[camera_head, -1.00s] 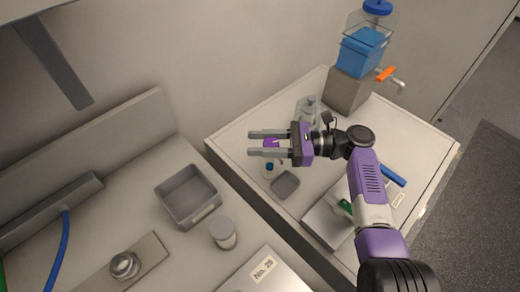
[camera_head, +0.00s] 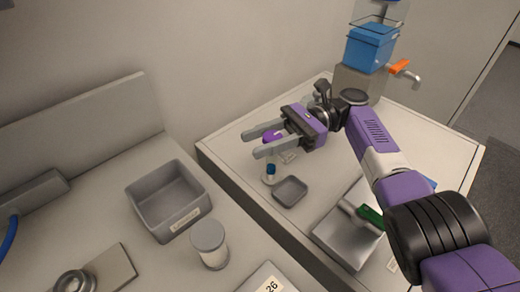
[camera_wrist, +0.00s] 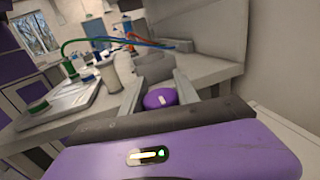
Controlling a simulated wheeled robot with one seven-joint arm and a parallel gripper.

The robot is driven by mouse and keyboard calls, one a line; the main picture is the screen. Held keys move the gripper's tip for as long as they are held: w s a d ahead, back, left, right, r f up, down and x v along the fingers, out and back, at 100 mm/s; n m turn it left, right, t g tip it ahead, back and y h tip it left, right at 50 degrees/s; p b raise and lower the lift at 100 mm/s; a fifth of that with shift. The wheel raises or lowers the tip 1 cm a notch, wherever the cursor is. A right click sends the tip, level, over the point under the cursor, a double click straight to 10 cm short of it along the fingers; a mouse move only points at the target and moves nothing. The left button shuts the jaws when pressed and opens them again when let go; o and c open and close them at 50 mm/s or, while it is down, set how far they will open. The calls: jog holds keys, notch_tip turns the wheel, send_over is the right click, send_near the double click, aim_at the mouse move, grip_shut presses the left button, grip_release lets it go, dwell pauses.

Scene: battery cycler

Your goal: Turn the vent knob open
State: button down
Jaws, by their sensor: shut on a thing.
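My gripper (camera_head: 268,143) is above the right-hand table, its fingers pointing left. It is shut on a round purple piece (camera_head: 272,137), which shows between the two fingers. In the wrist view the purple piece (camera_wrist: 160,98) sits between the fingertips, with a small white mark on top. Its underside is hidden. A round grey metal knob (camera_head: 74,283) on a flat plate (camera_head: 112,272) stands at the lower left, cut by the picture edge and far from my gripper. No marking shows which of these is the vent knob.
A grey bin (camera_head: 168,208) and a lidded jar (camera_head: 210,245) stand on the left bench. A blue-capped vial (camera_head: 270,175), a small grey tray (camera_head: 290,191) and a metal box (camera_head: 345,240) are on the right table. A blue container (camera_head: 370,48) with an orange-handled tap stands behind.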

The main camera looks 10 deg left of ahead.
dwell(0.4)
jog(key=c, duration=0.9)
grip_release()
